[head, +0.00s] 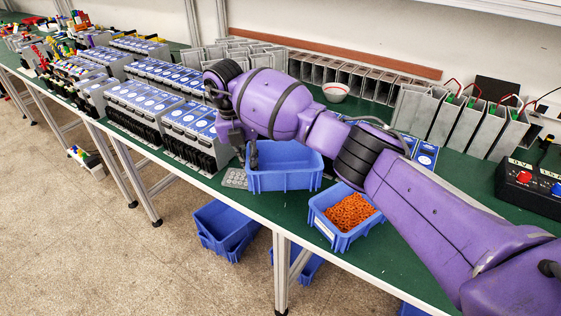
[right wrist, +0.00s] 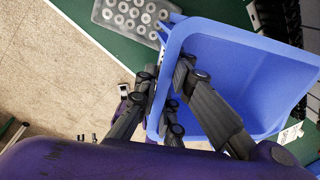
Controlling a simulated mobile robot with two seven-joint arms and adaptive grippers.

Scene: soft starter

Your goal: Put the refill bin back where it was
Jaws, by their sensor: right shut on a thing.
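The blue refill bin (head: 284,178) is at the front part of the green bench, and its visible inside looks empty. My right gripper (head: 251,155) is shut on the bin's left wall. The right wrist view shows the fingers (right wrist: 168,88) on both sides of the rim of the bin (right wrist: 235,75). I cannot tell whether the bin's base touches the bench. My left gripper is not in view.
A blue bin of orange parts (head: 345,235) stands to the right. A grey tray of round pieces (head: 235,178) lies left of the held bin. Rows of blue-topped units (head: 145,100) fill the bench's left. Blue bins (head: 222,232) sit below the bench.

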